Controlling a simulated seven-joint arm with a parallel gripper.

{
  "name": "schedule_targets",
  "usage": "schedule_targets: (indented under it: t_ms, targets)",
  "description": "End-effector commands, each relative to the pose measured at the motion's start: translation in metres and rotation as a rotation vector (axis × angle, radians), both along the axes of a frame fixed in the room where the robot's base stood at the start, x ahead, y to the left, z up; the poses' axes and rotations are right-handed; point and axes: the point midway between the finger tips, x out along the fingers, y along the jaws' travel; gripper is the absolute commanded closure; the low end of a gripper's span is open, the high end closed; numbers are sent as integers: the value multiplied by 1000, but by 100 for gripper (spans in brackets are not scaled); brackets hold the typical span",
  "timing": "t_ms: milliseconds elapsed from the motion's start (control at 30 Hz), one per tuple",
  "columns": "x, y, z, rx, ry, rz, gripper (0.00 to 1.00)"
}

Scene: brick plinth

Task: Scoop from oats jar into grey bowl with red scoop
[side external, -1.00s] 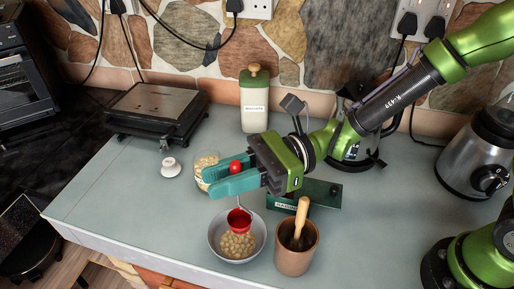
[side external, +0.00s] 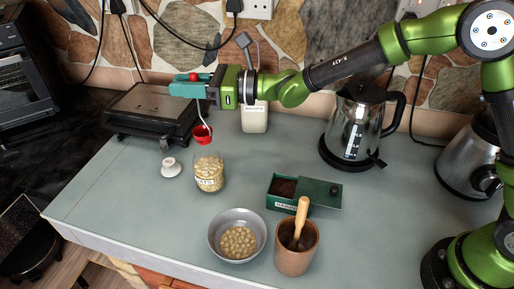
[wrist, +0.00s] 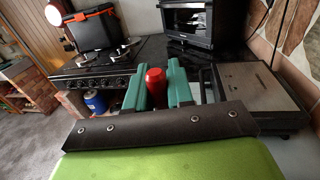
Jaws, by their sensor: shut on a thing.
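My gripper (side external: 190,87) is shut on the handle of the red scoop (side external: 202,134), and the red handle end (wrist: 155,88) shows between the jaws in the wrist view. The scoop hangs upright in the air above and slightly behind the oats jar (side external: 209,173). The jar is open glass with pale contents and a label. I cannot see inside the scoop cup. The grey bowl (side external: 221,221) stands near the counter's front edge with a pile of round tan pieces in it.
A white lid or knob (side external: 171,168) lies left of the jar. A pot with a wooden pestle (side external: 296,247) stands right of the bowl. Behind it is a green box (side external: 318,193) with dark contents. A grill (side external: 150,112), canister (side external: 254,116) and kettle (side external: 355,125) stand at the back.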

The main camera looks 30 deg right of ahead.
Motion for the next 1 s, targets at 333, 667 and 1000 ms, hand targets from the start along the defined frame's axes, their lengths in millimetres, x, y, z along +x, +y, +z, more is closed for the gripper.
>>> schedule_targets:
  t_ms: [333,667,1000]
  targets:
    - [-1,0,-32,0,2,1,100]
    - [-1,0,-61,0,2,2,100]
    - [-1,0,-92,0,1,2,100]
